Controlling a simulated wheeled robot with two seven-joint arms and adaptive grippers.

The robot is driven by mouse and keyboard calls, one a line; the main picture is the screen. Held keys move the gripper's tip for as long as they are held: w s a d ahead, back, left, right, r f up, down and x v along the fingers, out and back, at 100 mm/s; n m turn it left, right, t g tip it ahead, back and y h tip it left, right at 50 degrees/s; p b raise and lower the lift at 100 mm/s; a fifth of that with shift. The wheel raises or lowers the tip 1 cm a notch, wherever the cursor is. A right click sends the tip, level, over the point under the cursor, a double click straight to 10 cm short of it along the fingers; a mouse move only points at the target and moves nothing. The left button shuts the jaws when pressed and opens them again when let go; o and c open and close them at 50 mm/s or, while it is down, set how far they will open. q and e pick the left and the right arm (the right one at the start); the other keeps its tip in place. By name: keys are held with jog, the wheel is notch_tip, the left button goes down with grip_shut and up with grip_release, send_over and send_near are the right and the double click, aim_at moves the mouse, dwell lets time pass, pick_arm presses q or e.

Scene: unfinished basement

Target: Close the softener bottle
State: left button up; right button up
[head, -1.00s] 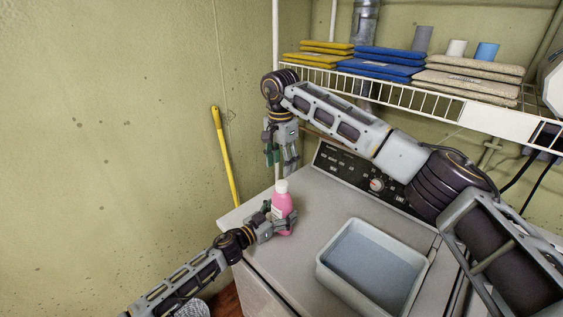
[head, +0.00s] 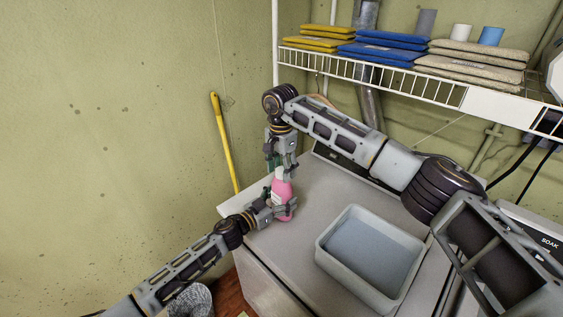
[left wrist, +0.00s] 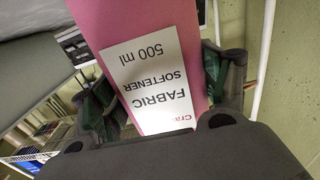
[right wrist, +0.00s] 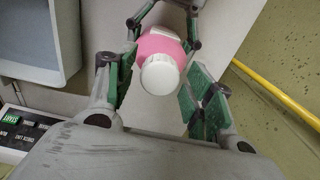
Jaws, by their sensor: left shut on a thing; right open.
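The pink softener bottle (head: 283,196) stands upright near the left end of the grey machine top. Its label reads "FABRIC SOFTENER 500 ml" in the left wrist view (left wrist: 150,80). My left gripper (head: 284,210) is shut on the bottle's body, low down from the side. My right gripper (head: 282,166) points down over the bottle's top and is open. In the right wrist view, the white cap (right wrist: 160,75) sits on the bottle's neck between the open green-padded fingers, apart from both. Whether the cap is tight cannot be told.
A grey tub (head: 368,250) stands on the machine top (head: 300,240) right of the bottle. A wire shelf (head: 400,82) with folded cloths and rolls is above. A yellow handle (head: 224,142) leans on the left wall.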

pick_arm(q)
jog(key=shift+f, duration=0.1)
pick_arm(e)
jog(key=shift+f, duration=0.2)
jog(key=shift+c, duration=0.2)
jog(key=c, duration=1.1)
